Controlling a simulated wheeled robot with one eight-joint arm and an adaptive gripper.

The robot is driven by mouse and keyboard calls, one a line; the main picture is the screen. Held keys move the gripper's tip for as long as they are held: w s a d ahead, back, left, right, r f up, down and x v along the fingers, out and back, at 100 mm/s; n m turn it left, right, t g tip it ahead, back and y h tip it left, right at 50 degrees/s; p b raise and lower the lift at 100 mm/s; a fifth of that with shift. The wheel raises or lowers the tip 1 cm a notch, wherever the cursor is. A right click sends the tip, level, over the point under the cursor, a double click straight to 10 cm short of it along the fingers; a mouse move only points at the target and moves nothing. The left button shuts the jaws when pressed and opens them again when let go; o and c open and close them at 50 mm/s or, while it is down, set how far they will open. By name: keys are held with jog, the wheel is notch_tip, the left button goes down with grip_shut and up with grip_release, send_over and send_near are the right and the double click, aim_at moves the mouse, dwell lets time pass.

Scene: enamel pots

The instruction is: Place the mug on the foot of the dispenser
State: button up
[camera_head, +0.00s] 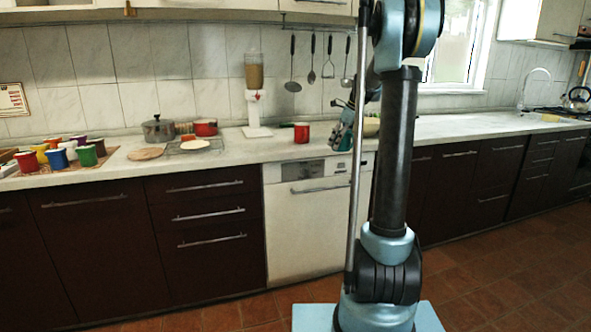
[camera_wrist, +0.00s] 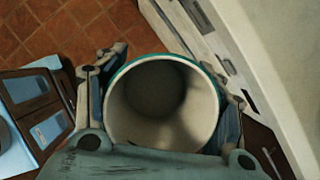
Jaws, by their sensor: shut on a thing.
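A mug (camera_wrist: 163,105) with a pale interior and a teal rim is held in my gripper (camera_wrist: 162,92), its open mouth facing the wrist camera. The fingers are shut on either side of it. The dispenser (camera_head: 254,76) stands against the tiled wall, with a clear container of brown contents on a white stand. Its white foot (camera_head: 257,132) rests on the counter and looks empty.
A red mug (camera_head: 301,132) stands on the counter (camera_head: 225,158) between the dispenser and my gripper. A grey pot (camera_head: 158,130), a red pot (camera_head: 205,127) and a wire rack (camera_head: 188,146) are left of the dispenser. Several coloured mugs (camera_head: 57,158) stand farther left. Utensils (camera_head: 311,62) hang above.

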jog(key=s+f+n+g+h, duration=0.2)
jog(key=f+n+g, duration=0.1)
jog(key=f+n, duration=0.9)
jog(key=s+f+n+g+h, duration=0.1)
jog(key=s+f+n+g, duration=0.2)
jog(key=f+n, duration=0.9)
notch_tip(320, 180, down, 11)
jog(key=shift+s+d+f+g+h, duration=0.1)
jog(key=shift+s+d+g+h, duration=0.2)
jog(key=shift+d+g+h, duration=0.1)
